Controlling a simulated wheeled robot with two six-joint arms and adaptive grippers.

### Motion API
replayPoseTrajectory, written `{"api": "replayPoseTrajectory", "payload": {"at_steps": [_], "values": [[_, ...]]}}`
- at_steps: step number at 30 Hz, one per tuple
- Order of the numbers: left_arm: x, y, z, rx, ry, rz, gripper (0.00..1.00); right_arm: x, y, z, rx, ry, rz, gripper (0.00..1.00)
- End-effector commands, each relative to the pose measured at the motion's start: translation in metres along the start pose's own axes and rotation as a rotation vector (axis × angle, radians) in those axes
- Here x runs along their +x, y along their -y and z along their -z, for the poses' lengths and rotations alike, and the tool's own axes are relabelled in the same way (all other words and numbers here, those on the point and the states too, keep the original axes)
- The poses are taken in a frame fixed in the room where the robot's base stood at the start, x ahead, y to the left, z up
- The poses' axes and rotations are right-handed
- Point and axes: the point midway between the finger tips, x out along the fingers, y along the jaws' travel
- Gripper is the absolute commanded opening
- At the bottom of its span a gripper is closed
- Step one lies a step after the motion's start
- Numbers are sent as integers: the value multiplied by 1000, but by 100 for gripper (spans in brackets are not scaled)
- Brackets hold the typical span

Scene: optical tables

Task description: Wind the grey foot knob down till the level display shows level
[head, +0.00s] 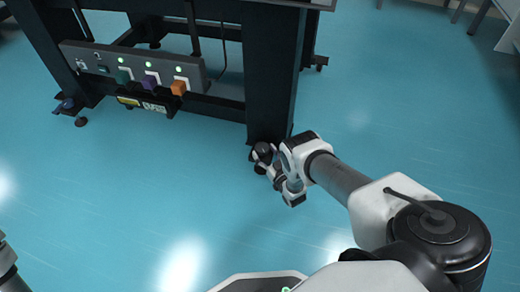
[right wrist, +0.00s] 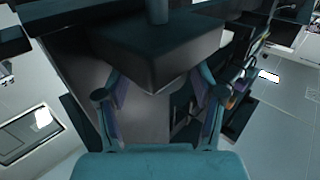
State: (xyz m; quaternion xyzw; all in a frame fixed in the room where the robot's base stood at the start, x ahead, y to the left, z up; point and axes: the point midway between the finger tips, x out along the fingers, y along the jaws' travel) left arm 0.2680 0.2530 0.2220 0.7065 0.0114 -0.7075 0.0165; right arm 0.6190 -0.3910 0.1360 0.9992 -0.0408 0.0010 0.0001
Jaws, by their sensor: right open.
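A dark grey round foot knob (head: 263,151) sits at the bottom of the near right table leg (head: 270,75), close to the floor. My right gripper (head: 270,166) is right at this knob, its fingers near it; I cannot tell whether they touch it. In the right wrist view its two fingers (right wrist: 158,103) stand wide apart below the dark block of the leg (right wrist: 165,50). The knob is not clear in that view. No readable level display shows; small labels under the front panel are too small to read. My left gripper is out of view.
A grey panel (head: 105,63) on the table's front carries green, purple and orange blocks (head: 178,87) with green lights. Another foot with a blue knob (head: 68,104) stands at the left. The blue floor (head: 150,200) in front is clear.

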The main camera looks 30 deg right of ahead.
Motion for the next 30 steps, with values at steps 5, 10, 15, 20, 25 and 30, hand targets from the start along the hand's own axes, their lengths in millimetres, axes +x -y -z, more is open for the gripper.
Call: {"api": "replayPoseTrajectory", "payload": {"at_steps": [5, 10, 15, 20, 25, 30], "values": [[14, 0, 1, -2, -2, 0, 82, 24, 0, -2, 0, 0, 0, 68], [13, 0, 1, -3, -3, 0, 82, 27, 0, 0, 0, 3, 0, 68], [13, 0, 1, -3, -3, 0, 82, 27, 0, 0, 0, 3, 0, 39], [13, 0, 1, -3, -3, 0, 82, 27, 0, 0, 0, 3, 0, 21], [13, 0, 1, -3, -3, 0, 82, 27, 0, 0, 1, 3, -10, 21], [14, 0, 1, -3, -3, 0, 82, 27, 1, 0, 2, 2, -53, 21]]}}
